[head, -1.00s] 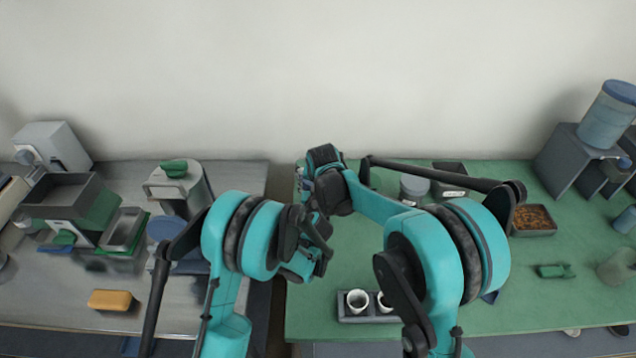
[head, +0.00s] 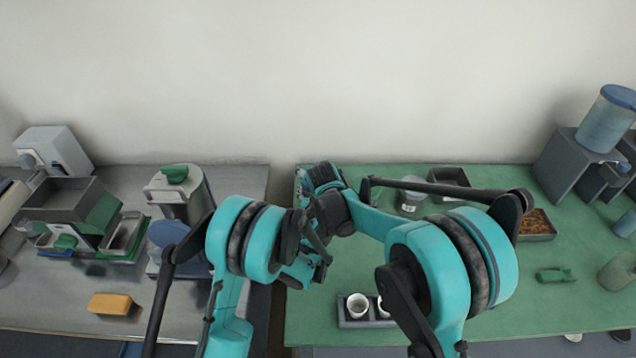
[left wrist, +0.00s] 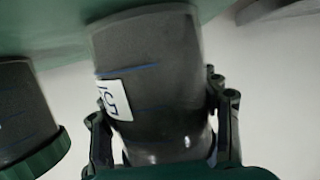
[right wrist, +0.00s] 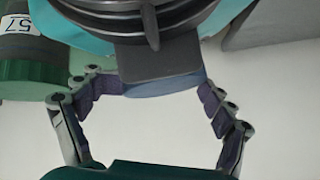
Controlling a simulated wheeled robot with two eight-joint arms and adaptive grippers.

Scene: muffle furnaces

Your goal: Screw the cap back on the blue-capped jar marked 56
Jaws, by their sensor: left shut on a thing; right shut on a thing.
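The jar (left wrist: 150,75) is a dark, see-through vessel with blue lines and a white label (left wrist: 115,98). The label is turned over and hard to read. My left gripper (left wrist: 160,112) is shut around the jar's side. A flat blue cap (right wrist: 165,86) sits between the fingers of my right gripper (right wrist: 146,92), which is shut on it. A dark grey part and teal housing of my other arm cover the area above the cap in the right wrist view. Whether the cap touches the jar's neck is hidden. My arms hide both grippertips in the head view.
A green-capped jar marked 57 (right wrist: 30,60) stands close beside the right fingers. A tray with white crucibles (head: 358,304), a pale tub (head: 411,198) and a tray of brown bits (head: 536,224) are on the green bench (head: 480,290).

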